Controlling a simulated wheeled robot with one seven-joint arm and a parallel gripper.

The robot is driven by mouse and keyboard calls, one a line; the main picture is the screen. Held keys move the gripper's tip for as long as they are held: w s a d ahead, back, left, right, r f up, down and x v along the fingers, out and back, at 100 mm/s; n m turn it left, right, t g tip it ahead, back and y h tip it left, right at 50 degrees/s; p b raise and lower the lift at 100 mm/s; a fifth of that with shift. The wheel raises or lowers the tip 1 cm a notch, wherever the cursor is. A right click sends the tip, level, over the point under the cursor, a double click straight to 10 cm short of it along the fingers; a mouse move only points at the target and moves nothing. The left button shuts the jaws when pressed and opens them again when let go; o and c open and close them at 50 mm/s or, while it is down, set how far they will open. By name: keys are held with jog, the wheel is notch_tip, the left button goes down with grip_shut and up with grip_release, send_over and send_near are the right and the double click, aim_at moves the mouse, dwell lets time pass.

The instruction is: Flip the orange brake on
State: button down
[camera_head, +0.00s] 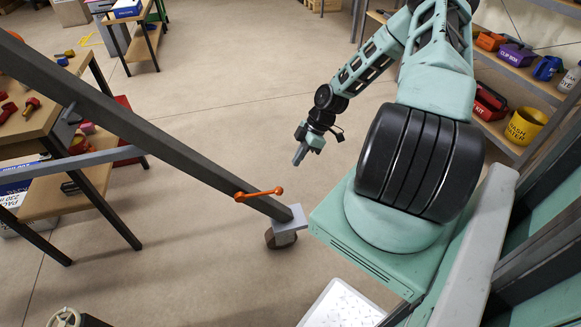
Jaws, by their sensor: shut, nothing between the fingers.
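The orange brake (259,194) is a small lever with a rounded knob at its right end. It sits on the lower end of a long dark sloping beam (160,143), just above a grey block and a caster wheel (281,238). My gripper (298,157) is shut and empty. In the picture it hangs above and to the right of the brake, apart from it, pointing down and left. The gap in depth between the two is hard to tell.
A wooden workbench (38,112) with red parts stands at the left, with a lower shelf. Shelves with bins and a yellow bucket (526,126) stand at the right. A white tray (343,306) lies at the bottom. The floor (225,85) behind the beam is clear.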

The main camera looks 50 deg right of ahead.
jog(key=shift+s+d+r, duration=0.3)
jog(key=shift+d+r, duration=0.35)
jog(key=shift+s+d+r, duration=0.3)
jog(key=shift+d+r, duration=0.3)
jog(key=shift+r, duration=0.1)
jog(key=w+a+r+g+h+p, duration=0.1)
jog(key=a+r+g+h+p, duration=0.1)
jog(key=a+r, duration=0.95)
jog(key=w+a+r+g+h+p, duration=0.1)
jog(key=a+r+g+h+p, duration=0.1)
jog(key=a+r, duration=0.95)
jog(key=s+a+r+m+t+p, duration=0.1)
jog(key=s+a+r, duration=0.5)
jog(key=s+a, duration=0.2)
jog(key=s+a+r+m+p, duration=0.1)
jog(key=s+a+r+p, duration=0.1)
jog(key=s+a+r, duration=0.4)
jog(key=s+a, duration=0.3)
jog(key=a, duration=0.1)
jog(key=shift+a+m+t+h+p, duration=0.2)
jog(key=shift+m+t+h+p, duration=0.1)
jog(key=shift+m+t+h, duration=0.1)
